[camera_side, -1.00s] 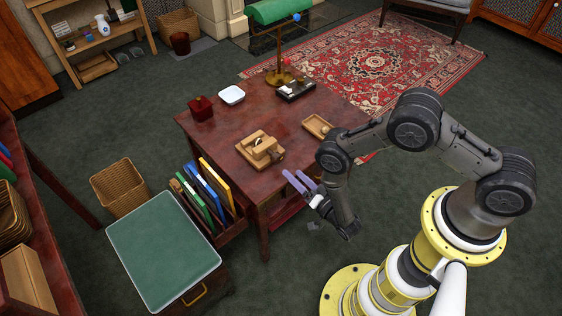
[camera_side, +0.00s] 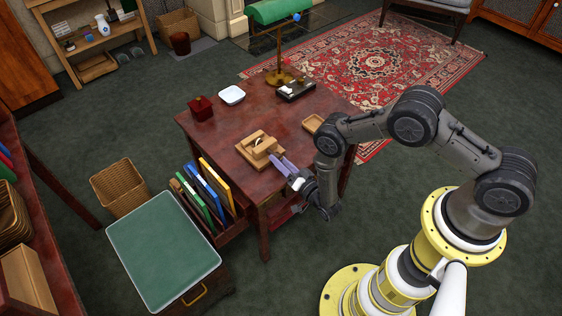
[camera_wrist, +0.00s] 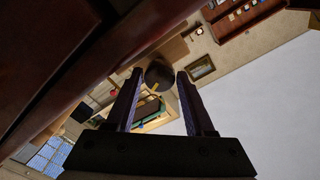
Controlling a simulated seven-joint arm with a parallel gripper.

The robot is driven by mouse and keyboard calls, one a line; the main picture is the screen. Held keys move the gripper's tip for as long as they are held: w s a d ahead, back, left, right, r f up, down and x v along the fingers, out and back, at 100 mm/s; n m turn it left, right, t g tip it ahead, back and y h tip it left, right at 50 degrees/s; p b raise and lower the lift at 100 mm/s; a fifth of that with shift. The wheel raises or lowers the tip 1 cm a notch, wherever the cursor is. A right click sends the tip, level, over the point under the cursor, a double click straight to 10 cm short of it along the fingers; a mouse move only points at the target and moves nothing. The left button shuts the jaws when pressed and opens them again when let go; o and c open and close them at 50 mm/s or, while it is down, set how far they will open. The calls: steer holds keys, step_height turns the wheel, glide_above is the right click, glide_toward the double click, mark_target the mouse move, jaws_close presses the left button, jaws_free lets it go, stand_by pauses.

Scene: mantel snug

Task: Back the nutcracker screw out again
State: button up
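The wooden nutcracker (camera_side: 262,146) sits on its pale board near the front of the dark red table (camera_side: 222,158). Its screw is too small to make out clearly. My gripper (camera_side: 276,159) is at the table's front edge, its lavender fingers pointing up and left at the nutcracker's near right side. I cannot tell whether they touch it. In the wrist view my gripper (camera_wrist: 160,75) has its two fingers well apart. A dark round shape (camera_wrist: 158,73) shows between the fingertips; I cannot tell whether it is near or far. The nutcracker is not recognisable there.
A small wooden tray (camera_side: 312,123), partly behind my arm, lies right of the nutcracker. A red box (camera_side: 201,108), a white dish (camera_side: 232,95) and a green lamp (camera_side: 279,12) stand farther back. Upright folders (camera_side: 208,187) stand at the table's left side.

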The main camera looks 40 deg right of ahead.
jaws_close()
steer(key=shift+n, duration=0.3)
steer(key=n, duration=0.5)
steer(key=shift+n, duration=0.3)
steer(key=n, duration=0.6)
steer(key=shift+y, duration=0.3)
steer(key=shift+n, duration=0.4)
steer(key=shift+o, duration=2.4)
jaws_free()
